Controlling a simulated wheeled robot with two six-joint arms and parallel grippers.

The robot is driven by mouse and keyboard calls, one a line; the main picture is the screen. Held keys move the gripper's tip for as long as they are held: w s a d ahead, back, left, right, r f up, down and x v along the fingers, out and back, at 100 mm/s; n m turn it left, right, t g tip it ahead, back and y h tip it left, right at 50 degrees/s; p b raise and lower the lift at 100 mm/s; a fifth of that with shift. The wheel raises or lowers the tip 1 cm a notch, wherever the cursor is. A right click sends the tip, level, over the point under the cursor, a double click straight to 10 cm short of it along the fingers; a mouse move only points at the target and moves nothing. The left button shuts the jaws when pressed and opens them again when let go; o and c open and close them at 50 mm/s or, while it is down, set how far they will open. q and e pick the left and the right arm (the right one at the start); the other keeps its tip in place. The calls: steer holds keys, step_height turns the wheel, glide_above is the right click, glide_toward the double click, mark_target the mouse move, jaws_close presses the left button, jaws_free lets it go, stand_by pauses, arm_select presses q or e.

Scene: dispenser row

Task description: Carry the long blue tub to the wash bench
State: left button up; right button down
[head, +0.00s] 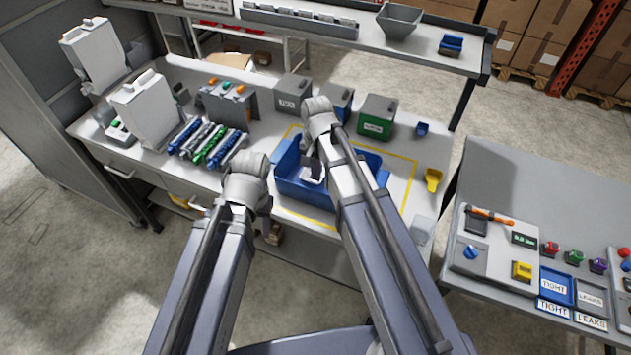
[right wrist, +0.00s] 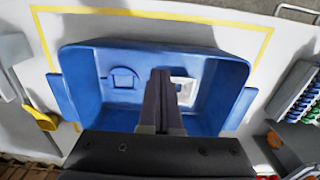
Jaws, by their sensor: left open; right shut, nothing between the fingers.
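The long blue tub (head: 290,184) stands on the workbench inside a yellow outlined area, partly hidden by my right arm. In the right wrist view the tub (right wrist: 95,115) shows its hollow inside and a handle-like flap at each end. My right gripper (head: 311,172) is over the tub; its fingers (right wrist: 162,80) are shut together with nothing between them. I cannot tell whether they touch the tub's inside. My left gripper (head: 266,226) is open near the bench's front edge, just left of the tub, and mostly hidden behind its own wrist. No wash bench is clearly identifiable.
Grey bins, one a green-fronted bin (head: 376,118), stand behind the tub. A yellow scoop (head: 432,179) lies to its right. Coloured tubes (head: 207,143) lie to the left. A second table (head: 520,190) with labelled trays is at the right; floor lies between it and the workbench.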

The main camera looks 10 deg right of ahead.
mark_target(316, 194)
step_height(316, 194, down, 10)
steer(key=b, duration=1)
arm_select(q)
step_height(316, 194, down, 10)
